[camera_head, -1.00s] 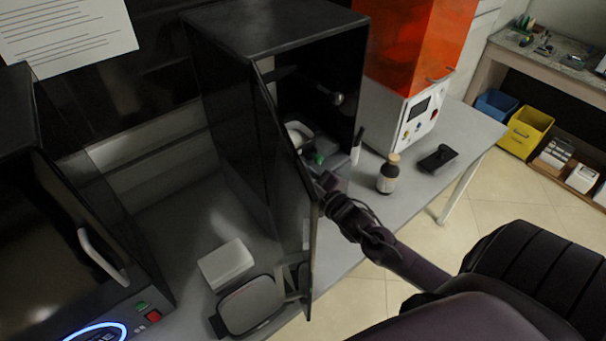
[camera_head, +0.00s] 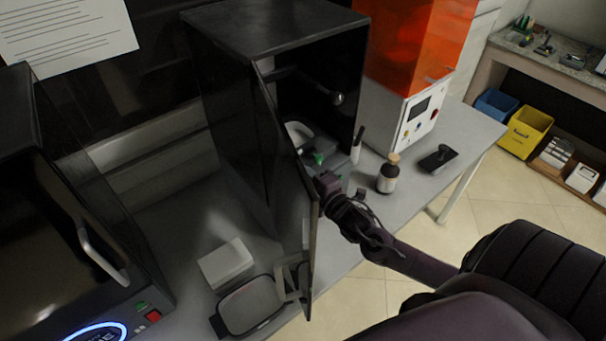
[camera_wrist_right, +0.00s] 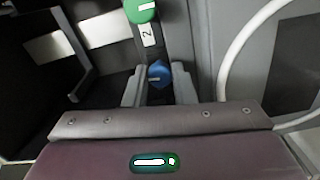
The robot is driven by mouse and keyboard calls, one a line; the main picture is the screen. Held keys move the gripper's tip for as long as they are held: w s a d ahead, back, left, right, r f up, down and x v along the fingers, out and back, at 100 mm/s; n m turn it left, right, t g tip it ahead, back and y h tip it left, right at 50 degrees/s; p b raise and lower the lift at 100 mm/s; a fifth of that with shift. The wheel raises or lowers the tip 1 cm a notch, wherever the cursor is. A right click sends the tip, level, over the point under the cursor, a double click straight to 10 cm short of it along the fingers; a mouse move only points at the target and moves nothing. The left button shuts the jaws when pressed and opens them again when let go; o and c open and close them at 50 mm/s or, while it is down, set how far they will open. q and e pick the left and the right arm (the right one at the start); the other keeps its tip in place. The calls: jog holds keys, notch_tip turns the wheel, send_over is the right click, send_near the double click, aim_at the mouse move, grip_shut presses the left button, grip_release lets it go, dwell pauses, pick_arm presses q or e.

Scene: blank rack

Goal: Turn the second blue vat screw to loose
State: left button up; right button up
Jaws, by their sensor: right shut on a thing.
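A blue screw (camera_wrist_right: 158,73) with a small white mark sits low in the right wrist view, between the two grey fingers of my right gripper (camera_wrist_right: 160,88). The fingers are shut on it. A green knob (camera_wrist_right: 140,9) with a white line lies just above, and a label reading 2 (camera_wrist_right: 149,34) is between the knob and the screw. In the head view the green knob (camera_head: 318,159) shows inside the black cabinet (camera_head: 240,120), and my right gripper (camera_head: 327,184) is at its opening. The blue screw is hidden there. My left gripper is not in view.
The cabinet's open door (camera_head: 312,250) stands close to the left of my right gripper. A brown bottle (camera_head: 388,176) and a black tool (camera_head: 438,158) stand on the table to the right. A white box (camera_head: 225,262) lies left of the door.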

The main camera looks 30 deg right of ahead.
jog(key=shift+f, duration=0.2)
jog(key=o, duration=1)
jog(key=shift+s+r, duration=0.1)
jog(key=shift+r, duration=0.05)
jog(key=shift+s, duration=0.35)
jog(key=shift+s+d+b, duration=0.15)
jog(key=shift+s+b, duration=0.3)
jog(key=shift+s, duration=1.35)
jog(key=shift+s+d+b, duration=0.15)
jog(key=shift+s+b, duration=0.25)
jog(key=shift+s, duration=1.35)
